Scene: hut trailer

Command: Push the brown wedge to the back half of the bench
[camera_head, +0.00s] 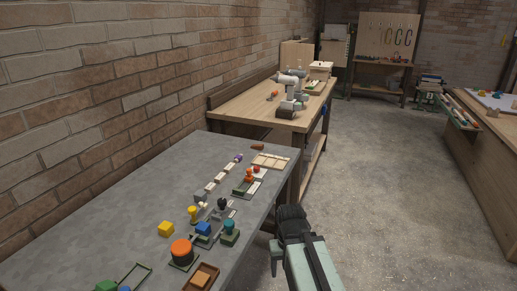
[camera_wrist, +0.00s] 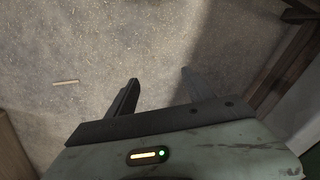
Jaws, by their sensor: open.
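The grey bench (camera_head: 95,215) runs along the brick wall at the left in the head view. A small brown piece (camera_head: 257,147) lies near its far right end; it may be the brown wedge, but it is too small to be sure of its shape. My gripper (camera_head: 287,222) is off the bench's right edge, over the floor and well apart from that piece. In the wrist view my gripper (camera_wrist: 160,82) shows two dark fingers spread apart with nothing between them, only concrete floor beyond. The wedge does not show there.
Along the bench's right side stand a yellow cube (camera_head: 165,229), an orange-topped round piece (camera_head: 181,250), a brown tray (camera_head: 201,277), a pale slotted tray (camera_head: 270,161) and several small pieces. The bench's left part is bare. A wooden workbench (camera_head: 245,106) stands beyond.

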